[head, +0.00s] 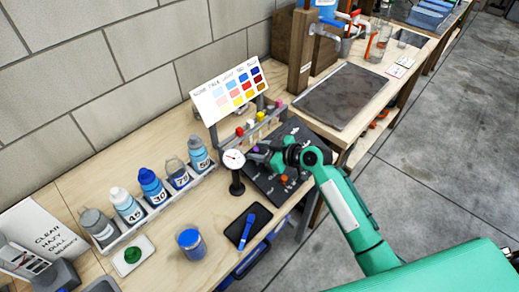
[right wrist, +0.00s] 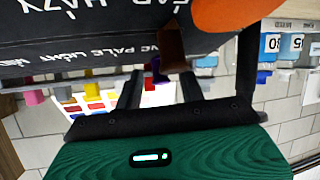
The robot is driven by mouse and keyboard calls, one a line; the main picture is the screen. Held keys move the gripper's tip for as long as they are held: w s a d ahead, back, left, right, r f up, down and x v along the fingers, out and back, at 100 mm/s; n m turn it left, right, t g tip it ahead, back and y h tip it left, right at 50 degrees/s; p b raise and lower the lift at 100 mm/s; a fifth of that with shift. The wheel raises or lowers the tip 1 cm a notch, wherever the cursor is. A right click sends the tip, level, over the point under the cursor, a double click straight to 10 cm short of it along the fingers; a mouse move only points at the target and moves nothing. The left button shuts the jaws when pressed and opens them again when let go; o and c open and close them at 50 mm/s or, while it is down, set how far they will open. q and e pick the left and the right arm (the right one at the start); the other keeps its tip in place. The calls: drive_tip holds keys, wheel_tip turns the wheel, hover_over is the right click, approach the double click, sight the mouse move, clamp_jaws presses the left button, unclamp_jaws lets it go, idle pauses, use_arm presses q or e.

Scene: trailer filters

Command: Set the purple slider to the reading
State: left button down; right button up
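An orange knob (head: 284,180) shows nearer the front. In the right wrist view, the board (right wrist: 80,35) appears upside down with white lettering. My right gripper (right wrist: 160,90) has its two dark fingers apart, with a gap between them. A small purple piece (right wrist: 152,68) shows near that gap, beside a dark brown piece (right wrist: 174,48). I cannot tell whether either finger touches it. My left gripper is out of view.
A colour chart (head: 230,92) and a rack of coloured-capped vials (head: 250,124) stand behind the board. A round dial gauge (head: 234,159) stands close to its left. Numbered bottles (head: 152,188) line the left. A blue pen (head: 246,230) lies on a dark pad in front.

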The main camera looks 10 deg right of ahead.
clamp_jaws()
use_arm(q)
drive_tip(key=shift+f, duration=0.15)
